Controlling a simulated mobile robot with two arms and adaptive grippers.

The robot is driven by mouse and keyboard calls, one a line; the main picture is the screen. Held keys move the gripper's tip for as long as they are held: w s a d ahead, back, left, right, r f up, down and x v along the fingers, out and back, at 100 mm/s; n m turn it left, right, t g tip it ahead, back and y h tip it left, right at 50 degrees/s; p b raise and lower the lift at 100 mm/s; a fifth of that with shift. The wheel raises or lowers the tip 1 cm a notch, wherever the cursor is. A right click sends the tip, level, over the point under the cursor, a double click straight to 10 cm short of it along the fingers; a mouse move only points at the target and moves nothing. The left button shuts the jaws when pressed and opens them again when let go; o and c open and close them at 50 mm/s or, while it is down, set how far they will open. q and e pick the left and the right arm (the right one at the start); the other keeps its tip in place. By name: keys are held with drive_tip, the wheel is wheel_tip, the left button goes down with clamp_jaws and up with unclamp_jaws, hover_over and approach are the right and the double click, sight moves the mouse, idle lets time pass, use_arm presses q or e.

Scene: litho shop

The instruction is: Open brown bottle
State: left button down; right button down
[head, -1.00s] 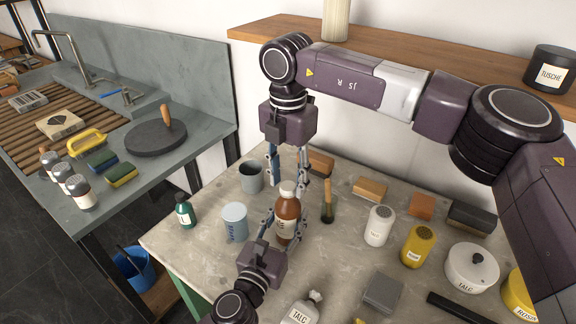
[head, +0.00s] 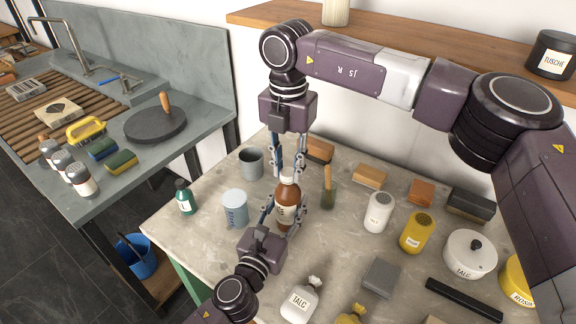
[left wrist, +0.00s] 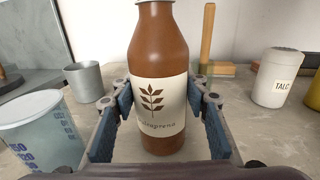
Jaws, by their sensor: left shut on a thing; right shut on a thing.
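The brown bottle (head: 287,208) stands upright on the grey table, with a pale label and a whitish cap (head: 289,175). My left gripper (head: 284,212) comes in low from the front and is shut on the bottle's body. In the left wrist view the bottle (left wrist: 160,60) is upright between the blue finger pads, its leaf-printed label facing me and its top out of frame. My right gripper (head: 288,172) reaches straight down from above and is shut on the bottle's cap. Its fingers partly hide the cap's sides.
A wooden-handled tool (head: 328,190) stands just right. A white talc shaker (head: 378,212) and yellow shaker (head: 416,234) are further right. A wooden shelf (head: 420,50) runs behind.

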drive_tip(key=n, duration=2)
drive_tip(key=shift+r, duration=0.1)
drive_tip(key=n, duration=0.3)
drive_tip(key=shift+n, duration=0.3)
drive_tip(key=n, duration=0.7)
drive_tip(key=shift+r, duration=0.2)
drive_tip(key=shift+r, duration=0.9)
